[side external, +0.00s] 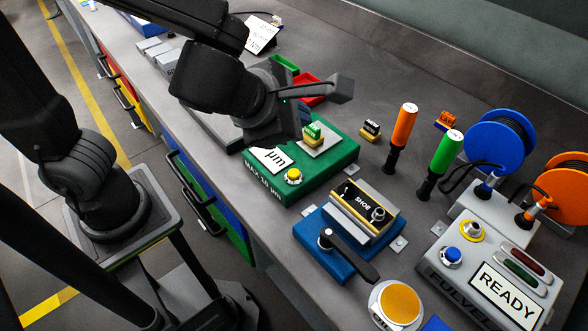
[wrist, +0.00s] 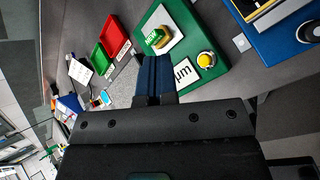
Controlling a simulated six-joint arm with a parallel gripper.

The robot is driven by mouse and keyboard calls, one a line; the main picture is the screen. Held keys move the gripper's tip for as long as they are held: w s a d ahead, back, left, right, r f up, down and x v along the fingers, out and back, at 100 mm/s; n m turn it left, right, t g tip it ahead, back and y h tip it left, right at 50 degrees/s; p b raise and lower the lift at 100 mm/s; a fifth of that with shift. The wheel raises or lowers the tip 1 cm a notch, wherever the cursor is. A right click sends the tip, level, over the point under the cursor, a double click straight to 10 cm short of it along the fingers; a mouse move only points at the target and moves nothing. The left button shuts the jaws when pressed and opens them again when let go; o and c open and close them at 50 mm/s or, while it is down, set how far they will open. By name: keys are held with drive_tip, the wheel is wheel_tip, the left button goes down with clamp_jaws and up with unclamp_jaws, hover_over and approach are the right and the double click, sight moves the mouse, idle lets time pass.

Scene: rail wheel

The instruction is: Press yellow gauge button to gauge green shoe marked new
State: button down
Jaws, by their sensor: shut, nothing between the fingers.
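The green gauge box (side external: 345,160) stands on the bench, with a white µm card on its front left. The yellow gauge button (side external: 293,176) is on its top near the front corner; it also shows in the wrist view (wrist: 206,59). A green-topped shoe (side external: 313,133) with a yellowish base sits on the gauge's white plate; it also shows in the wrist view (wrist: 157,38). My gripper (wrist: 153,58) is shut and empty. The side view hides the fingertips.
Red (side external: 308,92) and green trays lie behind the gauge. A blue fixture (side external: 325,255) with a black lever and a shoe block stands to the right. Orange (side external: 404,125) and green (side external: 446,150) handled tools stand upright nearby. A control box (side external: 490,270) reads READY.

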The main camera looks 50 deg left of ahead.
sight(295, 174)
drive_tip(key=shift+f, duration=0.1)
drive_tip(key=shift+f, duration=4.3)
drive_tip(key=shift+f, duration=0.45)
drive_tip(key=shift+f, duration=0.45)
drive_tip(key=shift+r, duration=0.9)
